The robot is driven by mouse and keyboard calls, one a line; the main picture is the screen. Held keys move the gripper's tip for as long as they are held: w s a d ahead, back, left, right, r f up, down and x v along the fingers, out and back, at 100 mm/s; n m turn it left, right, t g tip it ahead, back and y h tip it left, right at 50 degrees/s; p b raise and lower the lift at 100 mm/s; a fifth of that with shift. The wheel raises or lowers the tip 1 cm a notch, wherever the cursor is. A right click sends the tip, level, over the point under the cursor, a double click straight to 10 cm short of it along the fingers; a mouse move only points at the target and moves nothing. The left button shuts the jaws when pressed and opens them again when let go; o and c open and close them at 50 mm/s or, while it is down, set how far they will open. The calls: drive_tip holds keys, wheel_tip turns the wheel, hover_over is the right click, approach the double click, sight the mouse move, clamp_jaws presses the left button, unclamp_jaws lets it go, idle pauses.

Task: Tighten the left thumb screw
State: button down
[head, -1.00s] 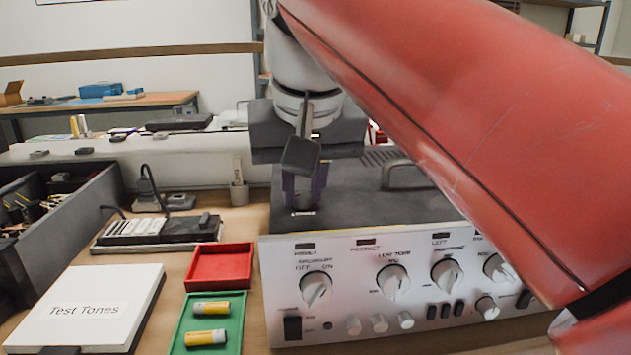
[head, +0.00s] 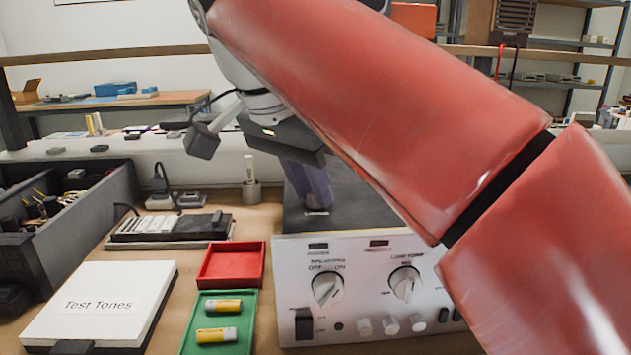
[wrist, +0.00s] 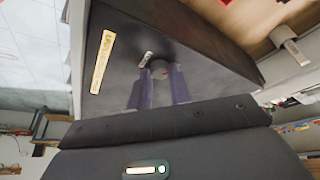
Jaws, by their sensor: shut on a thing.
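The amplifier (head: 345,250) is a dark-topped unit with a silver front panel of knobs. My gripper (head: 316,208) points down at the left part of its top, near the front edge, with its purple fingers close together. In the wrist view, my gripper (wrist: 159,72) has its fingertips on either side of a small round grey thumb screw (wrist: 159,68) on the dark top, and is shut on it. In the head view the fingers mostly hide this screw. My red arm covers the right part of the amplifier, so any other screw there is hidden.
A red tray (head: 232,280) and a green tray (head: 246,325) with yellow batteries (head: 217,307) lie left of the amplifier. A white Test Tones box (head: 95,290), a dark meter-like device (head: 170,228) and a grey parts bin (head: 85,215) stand farther left. A yellow label (wrist: 102,62) lies on the dark top.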

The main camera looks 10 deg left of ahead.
drive_tip(key=shift+a+m, duration=0.1)
drive_tip(key=shift+m, duration=0.6)
drive_tip(key=shift+w+h, duration=0.1)
drive_tip(key=shift+h, duration=0.2)
drive_tip(key=c, duration=1.3)
unclamp_jaws()
drive_tip(key=shift+r, duration=0.1)
